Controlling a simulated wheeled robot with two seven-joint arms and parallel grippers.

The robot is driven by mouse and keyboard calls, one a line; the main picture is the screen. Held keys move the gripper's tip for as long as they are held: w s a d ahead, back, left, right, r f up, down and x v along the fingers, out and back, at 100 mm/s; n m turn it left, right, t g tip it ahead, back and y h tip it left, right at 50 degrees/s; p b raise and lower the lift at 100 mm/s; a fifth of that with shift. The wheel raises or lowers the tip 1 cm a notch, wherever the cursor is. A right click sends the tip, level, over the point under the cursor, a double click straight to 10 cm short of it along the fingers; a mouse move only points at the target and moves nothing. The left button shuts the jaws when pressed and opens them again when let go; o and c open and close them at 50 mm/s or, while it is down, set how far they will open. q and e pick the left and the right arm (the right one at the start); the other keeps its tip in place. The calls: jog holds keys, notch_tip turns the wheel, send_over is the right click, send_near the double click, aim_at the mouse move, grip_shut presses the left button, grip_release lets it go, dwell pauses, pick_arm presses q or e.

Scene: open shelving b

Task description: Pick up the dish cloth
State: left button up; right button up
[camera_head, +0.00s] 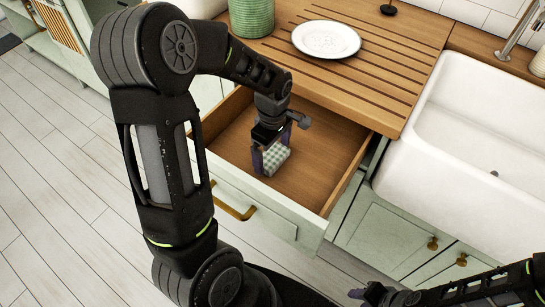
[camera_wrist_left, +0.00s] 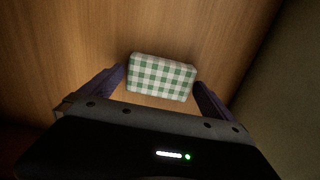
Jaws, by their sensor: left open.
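The dish cloth (camera_head: 275,158) is a small folded block with green and white checks. It lies in an open wooden drawer in the head view, and in the left wrist view the cloth (camera_wrist_left: 161,78) shows whole on the drawer floor. My left gripper (camera_head: 271,157) reaches down into the drawer. Its fingers (camera_wrist_left: 160,88) are open, one on each side of the cloth. I cannot tell whether they touch it. My right gripper (camera_head: 362,294) is low at the bottom right, away from the drawer, and its opening is unclear.
The drawer (camera_head: 330,172) is otherwise empty, with its front panel and brass handle (camera_head: 234,208) toward me. The wooden counter (camera_head: 385,85) overhangs its back, holding a white plate (camera_head: 326,39) and a green ribbed pot (camera_head: 251,17). A white sink (camera_head: 445,150) stands at right.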

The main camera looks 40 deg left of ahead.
aim_at(273, 155)
pick_arm(q)
jog(key=shift+f, duration=0.55)
jog(key=shift+c, duration=0.4)
jog(key=c, duration=1)
jog(key=shift+r, duration=0.15)
notch_tip(273, 155, up, 10)
jog(key=shift+f, duration=0.1)
